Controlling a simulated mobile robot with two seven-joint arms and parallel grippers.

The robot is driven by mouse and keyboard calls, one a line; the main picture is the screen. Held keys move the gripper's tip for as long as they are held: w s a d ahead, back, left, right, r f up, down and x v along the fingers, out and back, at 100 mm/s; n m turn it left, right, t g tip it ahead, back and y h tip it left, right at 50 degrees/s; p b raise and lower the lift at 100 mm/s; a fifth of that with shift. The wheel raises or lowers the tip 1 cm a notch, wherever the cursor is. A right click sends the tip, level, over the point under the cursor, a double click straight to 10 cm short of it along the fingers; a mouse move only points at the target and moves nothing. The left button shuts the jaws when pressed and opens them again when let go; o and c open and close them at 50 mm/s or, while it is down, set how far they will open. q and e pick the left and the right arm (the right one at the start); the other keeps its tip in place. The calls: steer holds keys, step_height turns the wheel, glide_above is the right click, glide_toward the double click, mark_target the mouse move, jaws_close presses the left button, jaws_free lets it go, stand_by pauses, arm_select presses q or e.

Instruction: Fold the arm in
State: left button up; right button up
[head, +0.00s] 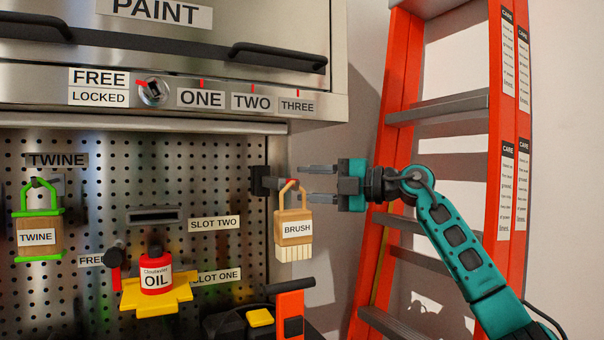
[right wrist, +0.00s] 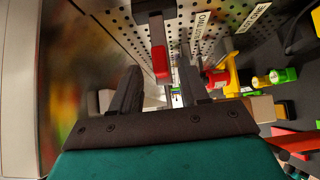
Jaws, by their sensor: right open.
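My right gripper (head: 302,183) is open and level, pointing left at the side of the steel toolchest. Its fingers (right wrist: 160,78) show apart and empty in the right wrist view, with a red-tipped dark hook (right wrist: 160,62) just beyond and between them. In the head view this hook (head: 264,180) bears a tan brush (head: 293,246) labelled BRUSH by its handle loop. The fingertips lie close to the loop's right side; I cannot tell if they touch it. My right arm (head: 463,250) reaches up from the lower right, bent at the wrist. My left gripper is not in view.
An orange ladder (head: 507,150) stands behind and right of my arm. The pegboard (head: 215,155) holds a TWINE holder (head: 38,237) and a red OIL can (head: 156,277) on a yellow shelf (head: 178,296). An orange-and-black tool (head: 292,312) stands below the brush.

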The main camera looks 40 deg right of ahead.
steer(key=shift+x, duration=1.05)
jaws_close()
